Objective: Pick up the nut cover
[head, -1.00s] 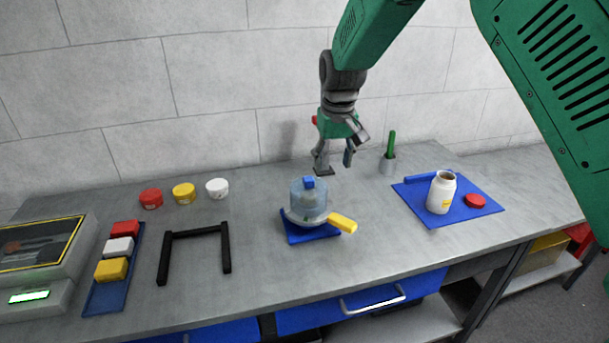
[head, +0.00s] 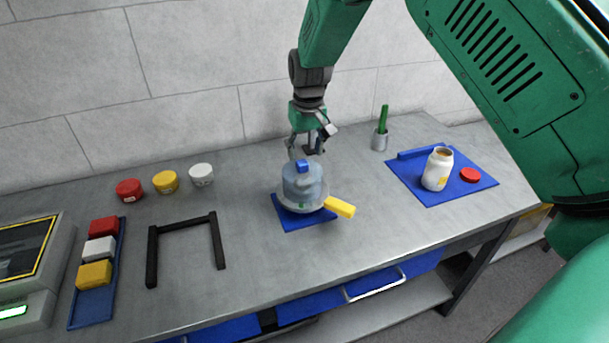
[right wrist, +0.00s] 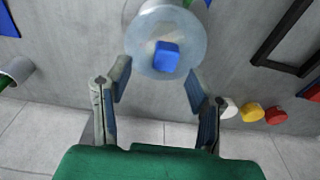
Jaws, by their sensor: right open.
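The nut cover appears to be the translucent, pale blue cover (head: 296,186) with a blue knob (head: 302,167) on top. It stands upright over a dish with a yellow handle (head: 340,207), on a blue mat (head: 302,223). What lies under the cover is hard to make out. My right gripper (head: 306,148) is open and empty, pointing down just behind and above the cover. In the right wrist view, the cover (right wrist: 150,31) and its knob (right wrist: 166,56) lie just ahead of and between the spread fingers (right wrist: 157,84). My left gripper is out of view.
A black frame (head: 184,226) and a blue tray (head: 96,301) with coloured blocks stand left. Red, yellow and white tubs (head: 202,174) stand behind. At right, a mat (head: 430,196) holds a jar (head: 437,169) and red lid (head: 470,175); a grey cup (head: 379,140) stands behind.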

